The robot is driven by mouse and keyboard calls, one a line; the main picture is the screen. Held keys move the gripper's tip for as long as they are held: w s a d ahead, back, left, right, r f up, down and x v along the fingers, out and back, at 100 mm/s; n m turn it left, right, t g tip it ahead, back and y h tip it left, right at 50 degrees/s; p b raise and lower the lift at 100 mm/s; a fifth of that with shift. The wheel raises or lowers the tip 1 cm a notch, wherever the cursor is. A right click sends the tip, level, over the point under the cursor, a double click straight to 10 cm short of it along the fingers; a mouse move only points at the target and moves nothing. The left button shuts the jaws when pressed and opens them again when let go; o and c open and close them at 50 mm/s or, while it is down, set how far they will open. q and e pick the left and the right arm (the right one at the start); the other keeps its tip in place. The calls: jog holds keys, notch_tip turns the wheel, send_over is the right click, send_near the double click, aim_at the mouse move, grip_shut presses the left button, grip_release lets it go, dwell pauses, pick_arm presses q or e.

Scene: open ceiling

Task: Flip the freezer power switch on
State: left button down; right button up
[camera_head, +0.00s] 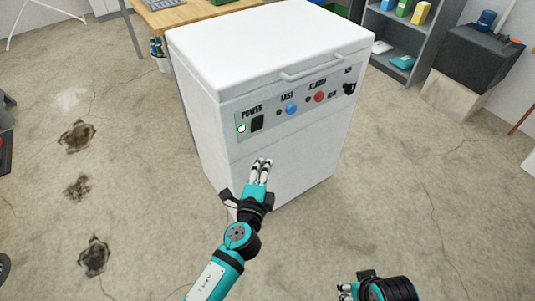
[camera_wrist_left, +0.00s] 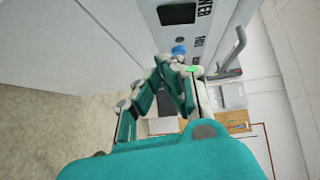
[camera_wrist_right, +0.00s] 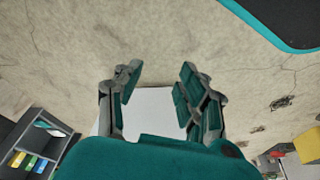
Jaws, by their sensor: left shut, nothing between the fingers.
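The white freezer (camera_head: 285,165) stands in the middle of the head view with its lid closed. In the left wrist view the dark switch (camera_wrist_left: 177,13) shows at the top, beyond my fingers. My left gripper (camera_head: 262,162) is shut and empty, in front of the freezer and lower in the picture than the switch. Which way the switch is tipped is too small to tell. My right gripper (camera_head: 345,290) is open and empty, away from the freezer.
The panel also has a blue button (camera_head: 291,109), a red button (camera_head: 320,97) and a black knob (camera_head: 350,88). A handle (camera_head: 325,67) juts from the lid. A wooden table (camera_head: 190,15) and grey shelves (camera_head: 400,45) stand behind. The floor at left is largely clear.

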pick_arm(q)
jog(key=shift+s+a+f, duration=0.1)
jog(key=shift+s, duration=0.6)
jog(key=shift+s+a+f, duration=0.1)
jog(key=shift+s, duration=0.6)
pick_arm(e)
jog(key=shift+s+r, duration=0.1)
jog(key=shift+r, duration=0.65)
